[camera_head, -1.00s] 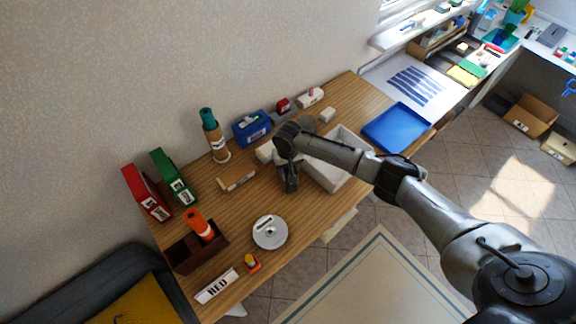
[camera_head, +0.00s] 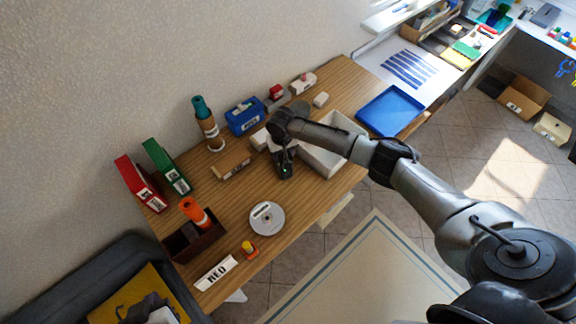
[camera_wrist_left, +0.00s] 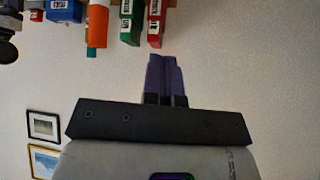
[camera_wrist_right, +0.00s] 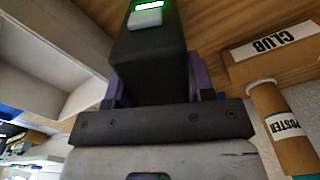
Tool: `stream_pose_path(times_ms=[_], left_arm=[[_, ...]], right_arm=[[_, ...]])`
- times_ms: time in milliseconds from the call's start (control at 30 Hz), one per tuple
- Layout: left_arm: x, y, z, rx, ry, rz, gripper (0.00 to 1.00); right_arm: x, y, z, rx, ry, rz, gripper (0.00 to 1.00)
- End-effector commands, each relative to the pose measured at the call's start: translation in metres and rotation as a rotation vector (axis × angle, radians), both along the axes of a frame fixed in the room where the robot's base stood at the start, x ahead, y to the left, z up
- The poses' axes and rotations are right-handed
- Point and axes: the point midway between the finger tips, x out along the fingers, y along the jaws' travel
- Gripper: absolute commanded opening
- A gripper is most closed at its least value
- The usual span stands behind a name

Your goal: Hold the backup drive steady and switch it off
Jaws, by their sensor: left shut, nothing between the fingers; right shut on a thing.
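The backup drive is a dark box (camera_wrist_right: 150,50) with a lit green display and a grey button on its top, seen close up in the right wrist view. My right gripper (camera_wrist_right: 153,74) is shut on it, one purple finger at each side. In the head view my right gripper (camera_head: 283,150) is over the table beside the white bin, and its arm partly hides the drive. My left gripper (camera_wrist_left: 165,58) is shut and empty, its purple fingers together.
The white bin (camera_head: 318,162) and blue tray (camera_head: 390,110) are right of the drive. A box labelled CLUB (camera_wrist_right: 275,48) and a poster tube (camera_wrist_right: 283,130) are close by. A disc (camera_head: 266,218), orange tube (camera_head: 194,211), binders (camera_head: 166,166) and RED sign (camera_head: 215,272) are left.

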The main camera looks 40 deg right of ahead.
Motion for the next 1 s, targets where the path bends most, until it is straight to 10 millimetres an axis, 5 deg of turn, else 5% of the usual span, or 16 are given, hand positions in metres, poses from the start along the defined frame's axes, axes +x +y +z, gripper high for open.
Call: stream_pose_path(times_ms=[300,600,767,1000], left_arm=[[0.052,-0.124,0.077,0.001,-0.188,-0.279,0.00],[0.053,-0.262,0.106,0.177,-0.308,-0.589,0.00],[0.040,-0.335,0.092,0.343,-0.390,-0.759,0.00],[0.019,-0.411,0.012,0.650,-0.511,-1.000,0.00]], right_arm=[[0.000,0.000,0.000,0.000,0.000,0.000,0.16],[0.000,0.000,0.000,0.000,0.000,0.000,0.16],[0.000,0.000,0.000,0.000,-0.001,0.000,0.16],[0.000,0.000,0.001,0.000,-0.001,0.000,0.16]])
